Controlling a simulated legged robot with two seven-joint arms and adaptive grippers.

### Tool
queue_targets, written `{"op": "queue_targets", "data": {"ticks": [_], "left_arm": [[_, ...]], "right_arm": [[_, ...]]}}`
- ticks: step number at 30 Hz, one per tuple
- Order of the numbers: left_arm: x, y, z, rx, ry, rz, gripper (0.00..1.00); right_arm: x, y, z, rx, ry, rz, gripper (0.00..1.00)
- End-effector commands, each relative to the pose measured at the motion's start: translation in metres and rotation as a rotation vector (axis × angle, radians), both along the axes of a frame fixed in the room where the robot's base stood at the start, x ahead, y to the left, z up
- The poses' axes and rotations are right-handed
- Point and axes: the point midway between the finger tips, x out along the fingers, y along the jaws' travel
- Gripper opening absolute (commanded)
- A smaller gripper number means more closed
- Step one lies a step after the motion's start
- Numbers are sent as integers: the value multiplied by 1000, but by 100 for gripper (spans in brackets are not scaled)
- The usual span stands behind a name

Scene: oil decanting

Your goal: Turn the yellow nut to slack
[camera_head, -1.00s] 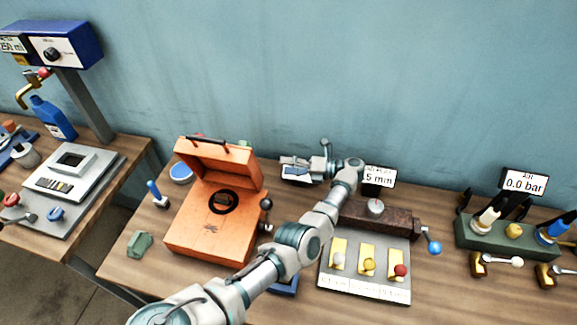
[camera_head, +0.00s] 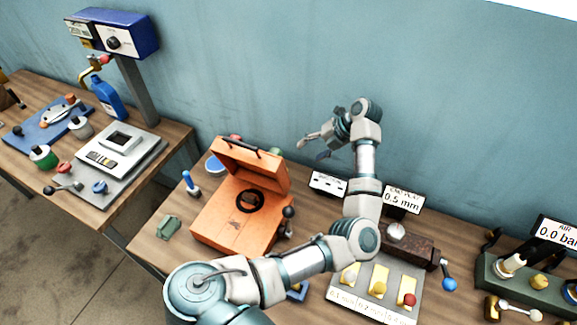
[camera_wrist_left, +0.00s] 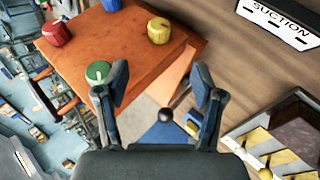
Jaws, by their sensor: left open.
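A yellow nut (camera_wrist_left: 159,30) sits on the orange box (camera_wrist_left: 130,50) in the left wrist view, with a red nut (camera_wrist_left: 56,32) and a green nut (camera_wrist_left: 98,72) on the same face. In the head view the orange box (camera_head: 225,225) stands with its lid raised, and I cannot make out the yellow nut there. My left gripper (camera_head: 313,147) is raised behind and right of the lid. In the left wrist view my left gripper (camera_wrist_left: 160,75) is open and empty, its fingers apart from the yellow nut. My right gripper is not in view.
A SUCTION sign (camera_wrist_left: 280,20) and a gauge with a 0.5 mm sign (camera_head: 403,200) stand right of the box. A panel with yellow plates (camera_head: 340,300) lies in front. A green rack (camera_head: 500,275) is at far right. The wall is close behind.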

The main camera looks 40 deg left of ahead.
Motion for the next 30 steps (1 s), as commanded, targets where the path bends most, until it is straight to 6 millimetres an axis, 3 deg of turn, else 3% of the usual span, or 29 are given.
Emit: {"op": "queue_targets", "data": {"ticks": [15, 21, 30], "left_arm": [[-38, 58, -88, 5, 3, 1, 68], [-44, 69, -104, 5, 1, 0, 68], [-45, 70, -106, 5, 0, 0, 68]], "right_arm": [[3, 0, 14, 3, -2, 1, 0], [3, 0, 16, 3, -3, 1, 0], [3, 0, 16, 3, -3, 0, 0]]}}
